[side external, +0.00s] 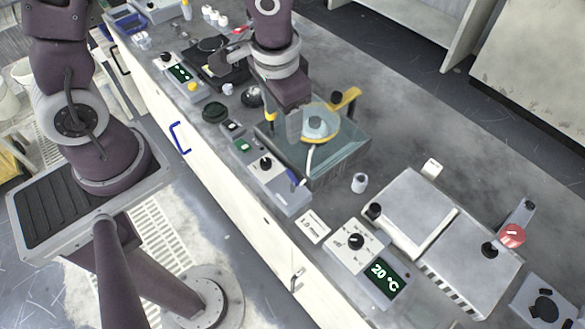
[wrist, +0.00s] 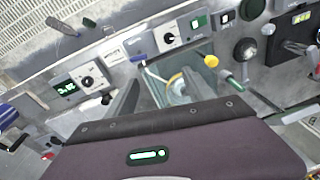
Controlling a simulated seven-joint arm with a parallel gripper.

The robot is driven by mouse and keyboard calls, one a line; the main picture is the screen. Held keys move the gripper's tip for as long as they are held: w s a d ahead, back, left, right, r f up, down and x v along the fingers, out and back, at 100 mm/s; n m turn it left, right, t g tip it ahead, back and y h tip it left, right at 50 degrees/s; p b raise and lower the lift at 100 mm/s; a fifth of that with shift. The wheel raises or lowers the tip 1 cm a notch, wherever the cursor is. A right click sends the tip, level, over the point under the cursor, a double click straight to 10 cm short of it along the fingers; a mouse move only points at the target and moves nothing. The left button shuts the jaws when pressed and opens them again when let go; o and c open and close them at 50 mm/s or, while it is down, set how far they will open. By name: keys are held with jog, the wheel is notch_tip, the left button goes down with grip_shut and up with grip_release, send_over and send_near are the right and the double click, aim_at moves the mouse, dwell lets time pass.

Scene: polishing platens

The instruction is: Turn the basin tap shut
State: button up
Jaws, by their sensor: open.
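The clear basin (side external: 350,150) is set into the bench and holds a round pale fitting (side external: 316,126). A white curved spout with a blue handle (side external: 295,178), which looks like the tap, stands at its front edge. My gripper (side external: 300,128) points down over the basin, open and empty. Its two fingers show apart in the wrist view (wrist: 163,86), short of the blue handle. Part of the basin is hidden by my gripper.
A yellow arm (side external: 345,98) stands at the basin's back edge. A yellow knob (wrist: 210,61) is right of the basin in the wrist view. A control box (side external: 267,172) sits beside the handle. A white cup (side external: 359,183) and a 20 °C controller (side external: 385,277) stand to the right.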

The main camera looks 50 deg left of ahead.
jog(key=g+h, duration=0.1)
send_over(292, 175)
notch_tip(292, 175, down, 6)
jog(key=shift+d+f, duration=0.1)
jog(key=shift+f, duration=0.1)
notch_tip(292, 175, down, 7)
jog(key=shift+r, duration=0.15)
grip_shut()
